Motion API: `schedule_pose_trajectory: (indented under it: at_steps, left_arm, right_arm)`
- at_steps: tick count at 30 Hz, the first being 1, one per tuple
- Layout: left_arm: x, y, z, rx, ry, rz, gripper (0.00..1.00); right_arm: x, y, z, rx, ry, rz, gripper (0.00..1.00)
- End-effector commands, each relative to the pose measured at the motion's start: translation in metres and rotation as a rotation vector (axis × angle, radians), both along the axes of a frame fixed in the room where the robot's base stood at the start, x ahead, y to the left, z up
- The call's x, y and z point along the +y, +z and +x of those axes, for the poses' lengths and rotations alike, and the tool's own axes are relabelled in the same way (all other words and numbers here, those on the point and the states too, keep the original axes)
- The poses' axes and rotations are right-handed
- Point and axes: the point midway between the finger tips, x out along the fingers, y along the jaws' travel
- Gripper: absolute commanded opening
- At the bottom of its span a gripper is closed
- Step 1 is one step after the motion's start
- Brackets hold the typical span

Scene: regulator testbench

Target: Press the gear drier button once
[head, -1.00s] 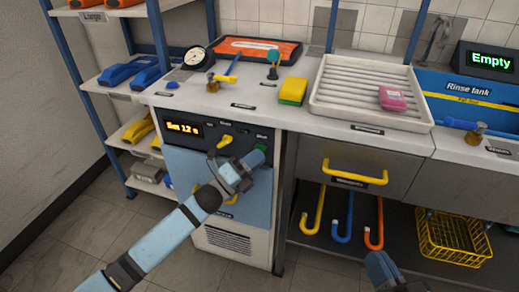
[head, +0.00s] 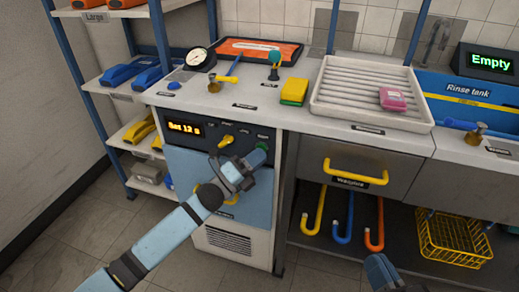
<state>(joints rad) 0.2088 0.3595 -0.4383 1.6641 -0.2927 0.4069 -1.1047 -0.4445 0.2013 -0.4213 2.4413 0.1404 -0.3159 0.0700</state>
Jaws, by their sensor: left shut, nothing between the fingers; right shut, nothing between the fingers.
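The gear drier (head: 182,143) is the unit under the bench with a black control panel, a display reading about "Set 12 s", a yellow knob (head: 226,141) and a blue door. A small green button (head: 263,146) shows at the panel's right end, mostly hidden by my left gripper. My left gripper (head: 257,157) is shut and empty, its tips right at the button; I cannot tell whether they touch it. My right gripper (head: 378,268) is shut and empty, low at the bottom edge, away from the drier.
On the bench above are a gauge (head: 199,58), a yellow sponge (head: 294,91) and a ribbed white tray (head: 328,108) with a pink item. A drawer with a yellow handle (head: 357,173) is to the right. A shelf rack (head: 118,92) stands at left.

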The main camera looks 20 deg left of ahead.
Motion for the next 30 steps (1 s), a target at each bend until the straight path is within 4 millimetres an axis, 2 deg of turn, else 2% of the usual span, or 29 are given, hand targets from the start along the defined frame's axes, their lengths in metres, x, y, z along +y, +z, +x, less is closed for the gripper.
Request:
schedule_pose_trajectory:
  at_steps: [1,14,30]
  left_arm:
    - [0.003,0.007,0.005,-0.004,0.006,-0.006,0.0]
    - [0.005,0.007,0.006,-0.002,0.007,-0.008,0.0]
    - [0.003,0.005,-0.012,-0.004,0.004,-0.003,0.0]
  right_arm:
    - [0.0,0.001,0.001,-0.002,0.0,0.0,0.0]
    - [0.0,0.003,0.002,-0.011,0.003,-0.006,0.0]
    - [-0.001,0.004,-0.001,0.002,0.005,-0.011,0.0]
